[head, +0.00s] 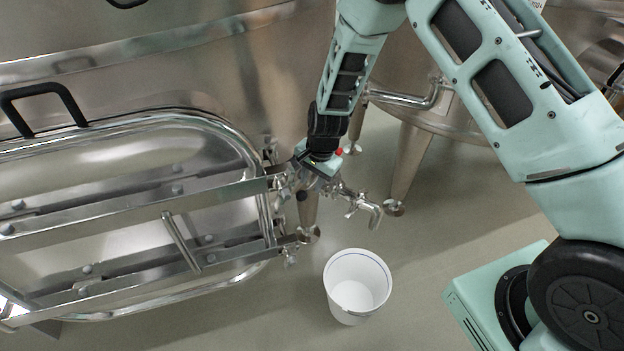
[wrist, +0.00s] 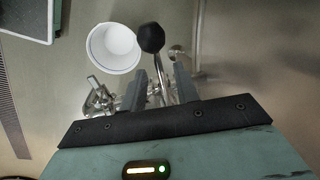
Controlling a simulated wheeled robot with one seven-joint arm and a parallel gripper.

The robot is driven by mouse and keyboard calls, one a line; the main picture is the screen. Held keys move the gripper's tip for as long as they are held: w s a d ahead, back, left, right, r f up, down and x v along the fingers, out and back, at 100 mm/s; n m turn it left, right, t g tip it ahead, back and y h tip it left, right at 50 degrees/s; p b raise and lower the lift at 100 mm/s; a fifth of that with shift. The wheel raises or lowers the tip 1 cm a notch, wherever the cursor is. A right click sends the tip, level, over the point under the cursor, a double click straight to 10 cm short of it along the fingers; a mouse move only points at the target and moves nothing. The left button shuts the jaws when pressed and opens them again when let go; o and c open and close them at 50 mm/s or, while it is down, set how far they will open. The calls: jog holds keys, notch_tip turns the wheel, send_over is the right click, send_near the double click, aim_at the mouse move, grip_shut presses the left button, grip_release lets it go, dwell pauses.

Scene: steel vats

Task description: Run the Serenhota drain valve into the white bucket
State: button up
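The steel drain valve (head: 352,200) sticks out low from the vat, its spout pointing right and down. The white bucket (head: 352,312) stands on the floor below and in front of the spout, and its visible inside looks empty. My gripper (head: 318,180) is at the valve, partly hidden by my wrist. In the wrist view my gripper (wrist: 160,75) has its two fingers apart, with a thin lever with a black knob (wrist: 150,37) between them. I cannot tell whether either finger touches the lever. The bucket (wrist: 113,48) is beyond the left finger. No name label is readable.
A vat door (head: 120,190) with long steel bars and a black handle (head: 45,100) fills the left. Another vat (head: 420,75) on a steel leg (head: 408,165) stands behind on the right. The floor right of the bucket is clear up to my base.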

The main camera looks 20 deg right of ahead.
grip_shut()
jog(key=shift+s+d+n+b, duration=0.35)
jog(key=shift+s+d+n, duration=0.2)
jog(key=shift+n, duration=0.45)
grip_release()
jog(key=shift+r, duration=0.1)
notch_tip(320, 180, up, 17)
jog(key=s+d, duration=0.2)
jog(key=shift+s+d+b, duration=0.15)
jog(key=shift+d+b, duration=0.1)
jog(key=shift+b, duration=0.05)
